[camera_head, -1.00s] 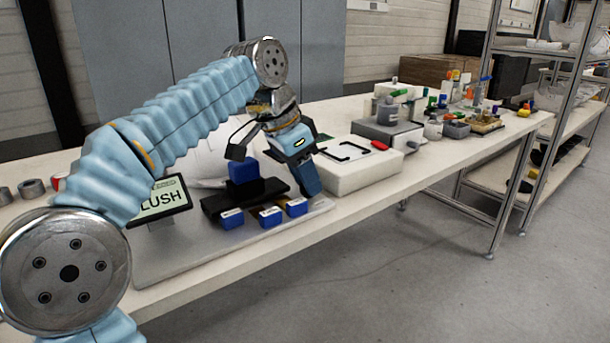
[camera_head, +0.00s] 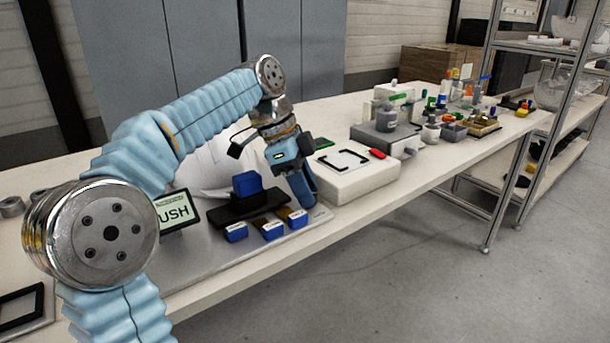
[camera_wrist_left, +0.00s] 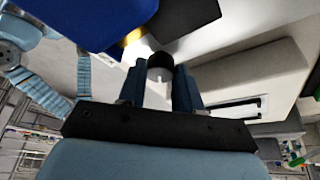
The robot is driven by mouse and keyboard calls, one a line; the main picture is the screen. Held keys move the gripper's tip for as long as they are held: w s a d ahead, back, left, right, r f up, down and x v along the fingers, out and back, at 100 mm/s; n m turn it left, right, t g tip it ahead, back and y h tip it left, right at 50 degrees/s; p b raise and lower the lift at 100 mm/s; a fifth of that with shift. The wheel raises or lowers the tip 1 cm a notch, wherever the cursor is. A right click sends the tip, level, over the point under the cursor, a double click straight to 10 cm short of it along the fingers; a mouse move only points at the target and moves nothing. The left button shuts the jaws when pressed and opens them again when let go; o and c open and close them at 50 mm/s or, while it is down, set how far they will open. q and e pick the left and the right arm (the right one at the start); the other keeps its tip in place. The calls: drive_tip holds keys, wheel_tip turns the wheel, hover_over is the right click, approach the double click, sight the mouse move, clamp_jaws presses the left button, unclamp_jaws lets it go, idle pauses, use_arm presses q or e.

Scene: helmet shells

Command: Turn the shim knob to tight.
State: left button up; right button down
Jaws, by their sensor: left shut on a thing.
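My left gripper (camera_head: 308,203) points down at the right end of the grey fixture plate (camera_head: 205,262). In the left wrist view its two blue fingers (camera_wrist_left: 162,78) are closed on a dark round knob (camera_wrist_left: 160,62), seemingly the shim knob. The fingers hide this knob in the head view, and no tight mark on it can be read. A tilted display (camera_head: 176,212) shows "USH", its left part hidden by my arm. A blue block (camera_head: 247,183) sits on a black holder (camera_head: 232,212), left of the gripper. My right gripper is out of view.
Several small blue blocks (camera_head: 272,230) line the front of the plate close to the gripper. A white box (camera_head: 350,185) with black corner marks stands just right of it. Grey equipment (camera_head: 375,136) and small bottles crowd the bench farther right. The floor in front is clear.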

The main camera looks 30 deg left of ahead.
use_arm(q)
drive_tip(key=m+p, duration=0.1)
drive_tip(key=m+g+p, duration=0.1)
drive_tip(key=m, duration=0.1)
drive_tip(key=shift+w+r, duration=0.1)
drive_tip(key=shift+r, duration=0.1)
drive_tip(key=m+g+p, duration=0.1)
drive_tip(key=m, duration=0.1)
drive_tip(key=shift+w+f+m, duration=0.1)
drive_tip(key=shift+m, duration=0.2)
drive_tip(key=m+g, duration=0.1)
drive_tip(key=m, duration=0.1)
drive_tip(key=shift+w+f+m+p, duration=0.1)
drive_tip(key=shift+m+p, duration=0.2)
drive_tip(key=shift+p, duration=0.05)
drive_tip(key=shift+m+g, duration=0.4)
drive_tip(key=shift+m, duration=0.7)
drive_tip(key=o, duration=1)
drive_tip(key=shift+o, duration=0.2)
